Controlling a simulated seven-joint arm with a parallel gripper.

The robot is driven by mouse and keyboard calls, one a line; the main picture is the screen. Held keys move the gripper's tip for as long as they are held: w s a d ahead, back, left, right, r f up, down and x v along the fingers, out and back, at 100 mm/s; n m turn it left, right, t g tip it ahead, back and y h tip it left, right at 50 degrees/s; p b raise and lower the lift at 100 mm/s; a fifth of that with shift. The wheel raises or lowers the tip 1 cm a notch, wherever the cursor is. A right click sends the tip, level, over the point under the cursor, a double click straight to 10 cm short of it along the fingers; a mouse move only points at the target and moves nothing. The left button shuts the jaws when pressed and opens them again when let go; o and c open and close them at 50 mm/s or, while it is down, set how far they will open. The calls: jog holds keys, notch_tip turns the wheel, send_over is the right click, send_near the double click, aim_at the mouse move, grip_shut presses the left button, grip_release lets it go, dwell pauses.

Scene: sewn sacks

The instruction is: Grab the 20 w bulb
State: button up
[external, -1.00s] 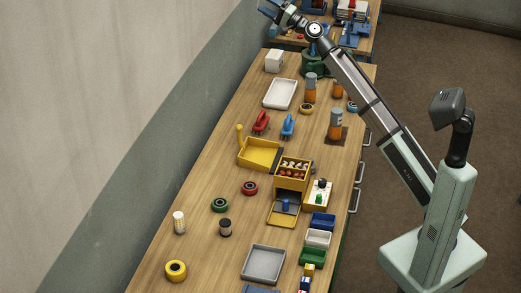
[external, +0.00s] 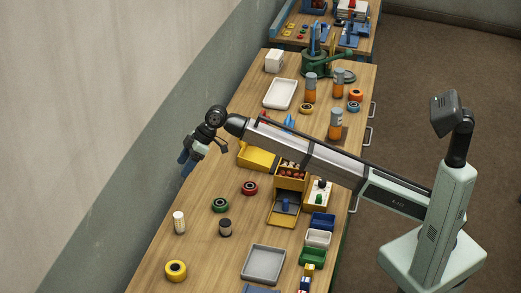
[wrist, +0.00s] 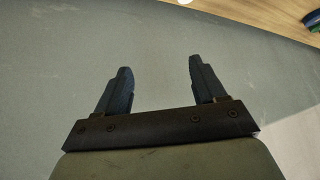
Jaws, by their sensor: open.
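A white cylinder with yellowish marks (external: 179,222) stands upright at the left edge of the bench and looks like a bulb. No wattage can be read on it. My gripper (external: 187,162) hangs at the wall side of the bench, above and beyond this cylinder in the external view, apart from it. In the wrist view my gripper (wrist: 160,66) is open with nothing between its blue fingers. That view mostly faces the grey wall. A small white thing at its top edge is cut off, and I cannot tell what it is.
A dark jar (external: 225,228), a green roll (external: 220,205), a red roll (external: 249,188) and a yellow roll (external: 176,271) surround the cylinder with gaps. A grey tray (external: 263,263) lies to the right. The wall (external: 130,170) runs close along the bench's left side.

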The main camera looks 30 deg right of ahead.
aim_at(178, 215)
jog(key=s+a+f+h, duration=0.1)
jog(key=f, duration=0.3)
jog(key=s+a+f+n+h, duration=0.1)
jog(key=s+a+f, duration=0.1)
jog(key=f, duration=0.3)
jog(key=s+a+f+n, duration=0.1)
jog(key=s+a+f, duration=0.1)
jog(key=f, duration=0.2)
jog(key=shift+s+a+f+g+h, duration=0.15)
jog(key=shift+a+f+g+h, duration=0.15)
jog(key=shift+f+h, duration=0.1)
jog(key=shift+s+x, duration=0.1)
jog(key=shift+x, duration=1.15)
jog(key=shift+s+x, duration=0.15)
jog(key=shift+x, duration=1.15)
jog(key=shift+a, duration=0.1)
jog(key=c, duration=1.1)
jog(key=shift+r, duration=0.1)
